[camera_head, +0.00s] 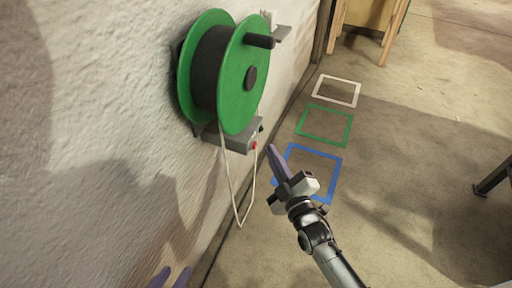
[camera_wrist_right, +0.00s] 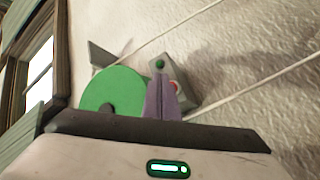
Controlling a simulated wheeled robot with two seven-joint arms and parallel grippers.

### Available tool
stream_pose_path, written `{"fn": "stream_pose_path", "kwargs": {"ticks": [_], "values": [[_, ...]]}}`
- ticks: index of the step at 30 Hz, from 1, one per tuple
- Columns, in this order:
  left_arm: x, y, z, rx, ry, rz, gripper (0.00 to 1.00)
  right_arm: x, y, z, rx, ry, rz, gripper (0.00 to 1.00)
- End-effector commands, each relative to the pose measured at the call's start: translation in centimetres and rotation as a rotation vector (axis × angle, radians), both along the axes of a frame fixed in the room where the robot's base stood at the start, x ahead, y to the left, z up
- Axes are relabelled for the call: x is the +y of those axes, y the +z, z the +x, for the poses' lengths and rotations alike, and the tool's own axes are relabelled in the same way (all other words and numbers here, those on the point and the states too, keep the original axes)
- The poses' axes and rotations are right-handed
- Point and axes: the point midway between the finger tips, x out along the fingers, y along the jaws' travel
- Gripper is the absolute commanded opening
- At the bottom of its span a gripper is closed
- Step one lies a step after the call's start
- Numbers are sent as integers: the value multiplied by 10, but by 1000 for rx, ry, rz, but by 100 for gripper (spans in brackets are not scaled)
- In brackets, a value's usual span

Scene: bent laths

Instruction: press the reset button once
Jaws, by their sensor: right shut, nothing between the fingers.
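A grey control box (camera_head: 238,138) is fixed to the wall under a cable reel. It carries a red button (camera_head: 254,146) and a dark green knob or button (camera_head: 261,128). In the right wrist view the box (camera_wrist_right: 182,68) shows a green button (camera_wrist_right: 160,64) and a red one (camera_wrist_right: 174,86), partly behind my fingers. No label is readable, so I cannot tell which is reset. My right gripper (camera_head: 272,149) is shut and empty, its tips just right of the red button and seemingly apart from it. My left gripper (camera_head: 170,275) shows only two parted fingertips at the bottom edge.
The green reel (camera_head: 245,95) with dark cable stands out from the wall above the box. A pale cord (camera_head: 246,205) hangs in a loop below it. White, green and blue floor squares (camera_head: 322,124) lie to the right. A wooden-legged piece (camera_head: 385,45) stands at the back.

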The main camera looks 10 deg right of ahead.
Motion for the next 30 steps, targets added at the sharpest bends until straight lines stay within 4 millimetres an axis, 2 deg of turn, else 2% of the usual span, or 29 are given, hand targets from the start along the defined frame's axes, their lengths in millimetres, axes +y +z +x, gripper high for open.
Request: {"fn": "stream_pose_path", "kwargs": {"ticks": [6, 30], "values": [[-1, -4, -6, 11, 2, -4, 31, 8, 0, 6, 0, 0, 1, 0], [-1, -2, -2, 2, 1, -5, 31, 8, 0, 6, 0, 0, 0, 0]]}}
